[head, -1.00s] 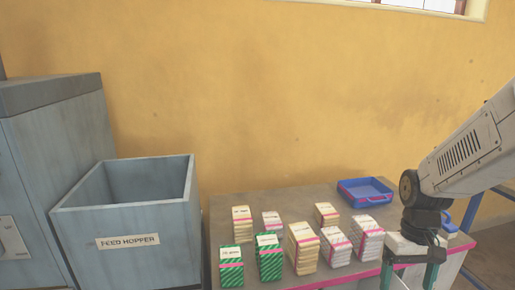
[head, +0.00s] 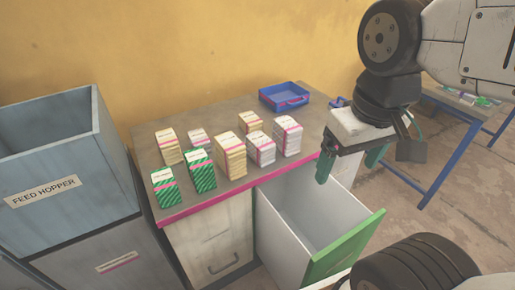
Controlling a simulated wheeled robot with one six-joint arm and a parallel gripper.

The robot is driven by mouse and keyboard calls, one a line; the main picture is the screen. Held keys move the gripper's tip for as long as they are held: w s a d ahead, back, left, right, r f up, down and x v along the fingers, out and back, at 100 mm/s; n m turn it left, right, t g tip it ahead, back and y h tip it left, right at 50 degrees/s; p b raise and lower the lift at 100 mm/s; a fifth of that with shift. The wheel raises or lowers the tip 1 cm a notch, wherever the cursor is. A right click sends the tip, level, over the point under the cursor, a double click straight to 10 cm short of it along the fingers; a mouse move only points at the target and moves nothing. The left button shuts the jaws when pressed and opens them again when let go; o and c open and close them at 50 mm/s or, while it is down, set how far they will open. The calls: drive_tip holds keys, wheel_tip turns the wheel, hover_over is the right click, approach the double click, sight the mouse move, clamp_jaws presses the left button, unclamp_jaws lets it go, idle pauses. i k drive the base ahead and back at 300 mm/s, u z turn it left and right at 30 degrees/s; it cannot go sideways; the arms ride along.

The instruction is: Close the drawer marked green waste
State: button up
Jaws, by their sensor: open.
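A drawer with a green front (head: 345,245) stands open in the head view, pulled out from the cabinet (head: 212,236) under the table. Its pale grey inside looks empty where I can see it. The face of its front is turned away, so no marking on it is readable. My gripper (head: 350,166) is open, with green fingers spread and nothing between them. In the picture it appears over the drawer's right rear part. I cannot tell its exact height above the drawer. My arm hides some of the area at right.
The feed hopper (head: 62,160) stands at left. A blue-framed table (head: 432,165) is at right.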

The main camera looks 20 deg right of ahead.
sight(307, 233)
drive_tip(key=k, duration=0.45)
drive_tip(key=z, duration=0.3)
drive_tip(key=i, duration=0.35)
drive_tip(key=z, duration=1.7)
drive_tip(key=k, duration=1.15)
drive_tip(key=u, duration=1.6)
drive_tip(key=i, duration=0.5)
drive_tip(key=u, duration=0.05)
